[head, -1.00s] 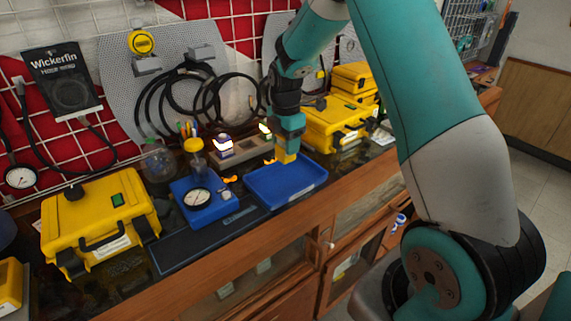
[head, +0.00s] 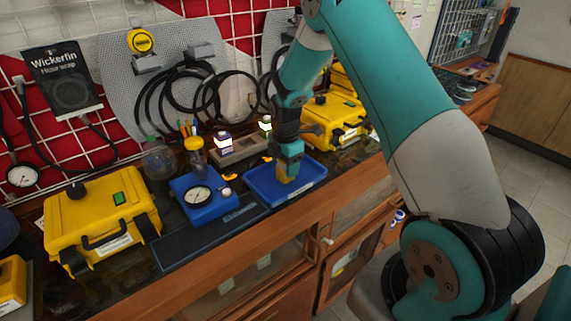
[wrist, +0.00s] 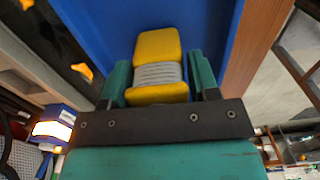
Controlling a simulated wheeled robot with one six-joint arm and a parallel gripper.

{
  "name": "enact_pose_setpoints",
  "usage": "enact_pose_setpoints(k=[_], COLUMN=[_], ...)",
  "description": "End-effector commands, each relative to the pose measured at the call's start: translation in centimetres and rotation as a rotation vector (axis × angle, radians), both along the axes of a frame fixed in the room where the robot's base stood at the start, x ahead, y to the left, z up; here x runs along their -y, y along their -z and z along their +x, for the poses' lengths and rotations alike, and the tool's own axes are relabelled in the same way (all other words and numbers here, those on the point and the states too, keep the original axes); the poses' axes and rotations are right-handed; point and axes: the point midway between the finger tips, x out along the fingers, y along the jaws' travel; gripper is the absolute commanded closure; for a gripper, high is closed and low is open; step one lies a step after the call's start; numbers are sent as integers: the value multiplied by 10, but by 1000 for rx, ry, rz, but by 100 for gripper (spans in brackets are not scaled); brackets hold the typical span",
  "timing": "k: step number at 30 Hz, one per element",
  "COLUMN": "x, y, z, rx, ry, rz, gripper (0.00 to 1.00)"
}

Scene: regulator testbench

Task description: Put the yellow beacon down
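The yellow beacon (wrist: 158,68) has a grey ribbed band around its middle. In the wrist view it sits between the two teal fingers of my gripper (wrist: 160,76), which appear shut on its sides. In the head view my gripper (head: 287,171) points down over the blue tray (head: 312,183), with the beacon (head: 284,178) showing below the fingers, low inside the tray's outline. I cannot tell whether its underside touches the tray floor. The blue tray also fills the area around the beacon in the wrist view (wrist: 95,20).
A blue gauge unit (head: 217,209) stands left of the tray, and a yellow case (head: 97,215) is further left. Another yellow case (head: 335,118) stands behind the tray. A holder with lit-topped bottles (head: 223,142) is behind left. The tray's right part looks clear.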

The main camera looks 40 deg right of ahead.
Motion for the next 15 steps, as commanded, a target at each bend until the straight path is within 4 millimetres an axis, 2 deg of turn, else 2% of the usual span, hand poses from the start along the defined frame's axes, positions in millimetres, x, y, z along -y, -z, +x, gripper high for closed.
enact_pose_setpoints(k=[1, 2, 10, 15], x=[0, 0, 0, 0], y=[0, 0, -2, -17], z=[0, 0, 0, 1], rx=[0, 0, 0, 4], ry=[0, 0, 0, 0], rz=[0, 0, 0, -1], gripper=[33, 28, 28, 28])
